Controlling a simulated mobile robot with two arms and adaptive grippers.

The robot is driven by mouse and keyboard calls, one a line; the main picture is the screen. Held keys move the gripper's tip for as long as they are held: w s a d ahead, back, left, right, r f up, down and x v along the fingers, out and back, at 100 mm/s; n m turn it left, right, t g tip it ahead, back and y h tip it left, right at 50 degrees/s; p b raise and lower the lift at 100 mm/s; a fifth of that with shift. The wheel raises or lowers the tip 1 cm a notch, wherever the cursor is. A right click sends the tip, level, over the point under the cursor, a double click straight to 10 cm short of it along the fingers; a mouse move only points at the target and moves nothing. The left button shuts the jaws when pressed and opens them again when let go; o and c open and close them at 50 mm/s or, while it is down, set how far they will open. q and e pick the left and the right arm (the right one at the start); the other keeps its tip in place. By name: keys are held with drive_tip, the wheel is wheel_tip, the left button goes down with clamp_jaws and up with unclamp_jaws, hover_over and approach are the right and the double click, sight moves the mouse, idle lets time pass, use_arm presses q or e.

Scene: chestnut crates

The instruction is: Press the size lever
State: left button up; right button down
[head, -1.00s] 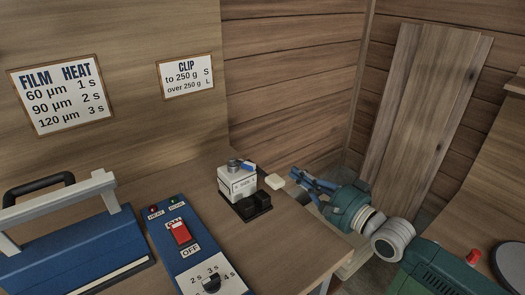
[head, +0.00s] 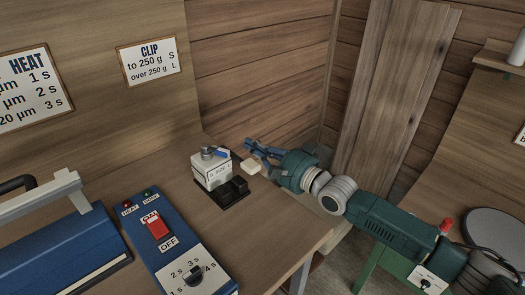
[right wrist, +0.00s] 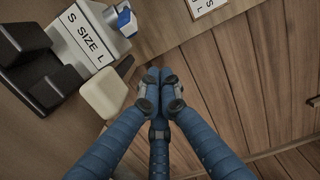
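The clip unit is a white box (head: 211,172) marked SIZE, with a grey round top, on the bench. A blue lever (head: 214,153) lies on its top; it also shows in the right wrist view (right wrist: 127,20), beside the S SIZE L label (right wrist: 87,35). A cream block (head: 250,166) sits beside the box; in the right wrist view it (right wrist: 103,94) lies left of my fingertips. My right gripper (head: 258,148) is behind and right of this block, apart from the lever. Its blue fingers (right wrist: 160,92) are drawn together, with nothing visible between them. My left gripper is out of view.
A black tray (head: 232,191) adjoins the box. A blue control box (head: 165,245) with a red switch and dial stands to the left, beside a blue sealer (head: 65,250). A wooden wall (head: 265,70) rises behind.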

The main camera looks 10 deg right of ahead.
sight(215, 151)
drive_tip(key=a, duration=0.1)
drive_tip(key=a+p, duration=0.2)
drive_tip(key=a, duration=0.1)
drive_tip(key=shift+w+r, duration=0.1)
drive_tip(key=shift+w, duration=0.15)
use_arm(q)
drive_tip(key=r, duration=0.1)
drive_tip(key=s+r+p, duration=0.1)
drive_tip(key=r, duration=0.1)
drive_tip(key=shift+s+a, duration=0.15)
use_arm(e)
drive_tip(key=shift+s+a, duration=0.25)
drive_tip(key=shift+s, duration=0.3)
